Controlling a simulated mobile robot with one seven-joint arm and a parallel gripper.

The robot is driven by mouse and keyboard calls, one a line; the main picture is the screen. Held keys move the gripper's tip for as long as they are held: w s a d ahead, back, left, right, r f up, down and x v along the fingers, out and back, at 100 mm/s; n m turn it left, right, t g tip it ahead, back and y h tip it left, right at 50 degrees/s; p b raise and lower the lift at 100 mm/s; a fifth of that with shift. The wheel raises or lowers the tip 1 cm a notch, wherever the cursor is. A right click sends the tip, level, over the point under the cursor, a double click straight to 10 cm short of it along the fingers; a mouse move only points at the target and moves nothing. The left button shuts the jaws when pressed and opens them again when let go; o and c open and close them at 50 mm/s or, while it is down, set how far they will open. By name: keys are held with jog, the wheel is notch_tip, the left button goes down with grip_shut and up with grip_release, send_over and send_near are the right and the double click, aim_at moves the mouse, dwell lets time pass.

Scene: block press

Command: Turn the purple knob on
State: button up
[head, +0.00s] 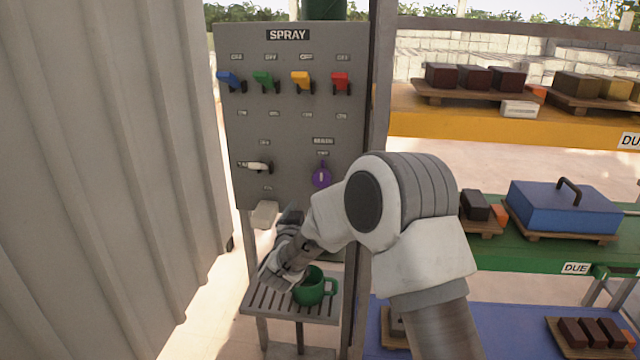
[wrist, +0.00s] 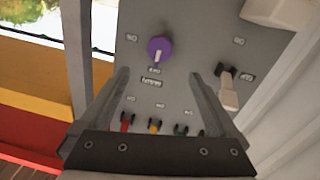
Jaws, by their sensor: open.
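The purple knob (head: 321,177) is on the lower right of the grey SPRAY panel (head: 290,130), under the MAIN label. It also shows in the wrist view (wrist: 159,49), where its pale pointer mark faces the label between the knob and MAIN, which seems to read OFF. My gripper (wrist: 158,75) is open and empty, its two fingers spread and aimed at the panel. The knob appears between and beyond the fingertips, apart from them. In the head view my arm hides the lower right of the panel, and the fingers are hard to make out.
A white-handled lever (head: 255,166) sits left of the knob. Blue (head: 229,80), green (head: 264,81), yellow (head: 301,81) and red (head: 341,81) levers line the panel top. A green mug (head: 309,289) stands on the grate below. Shelves stand right, a corrugated wall left.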

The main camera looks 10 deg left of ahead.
aim_at(321, 180)
jog(key=w, duration=0.4)
jog(key=w+d, duration=0.1)
jog(key=w, duration=0.4)
jog(key=w+b, duration=0.1)
jog(key=w, duration=0.3)
jog(key=shift+w+d, duration=0.2)
jog(key=shift+w, duration=0.05)
jog(key=c, duration=1.4)
jog(key=shift+o, duration=0.2)
